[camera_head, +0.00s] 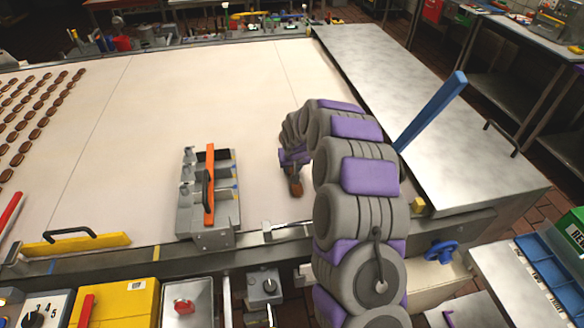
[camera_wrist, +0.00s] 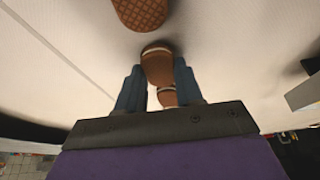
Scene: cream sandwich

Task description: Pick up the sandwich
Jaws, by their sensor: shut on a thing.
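A brown cream sandwich (camera_wrist: 157,64) with a thin pale cream line is between the two blue fingers of my gripper (camera_wrist: 156,74) in the wrist view. The fingers are shut on its sides. Another brown piece (camera_wrist: 168,97) shows partly between the fingers, closer to the palm. A waffle-patterned brown sandwich (camera_wrist: 141,12) is at the top edge, apart from the fingers. In the head view, my gripper (camera_head: 294,160) hangs over the pale belt, with a brown sandwich (camera_head: 296,188) at its lower end. I cannot tell whether the held sandwich touches the belt.
The wide pale belt (camera_head: 215,85) is mostly clear. Rows of brown sandwiches (camera_head: 28,120) lie at its left. A grey metal fixture with an orange bar (camera_head: 210,185) stands left of my gripper. A steel side panel (camera_head: 440,120) with a blue handle (camera_head: 432,110) is at the right.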

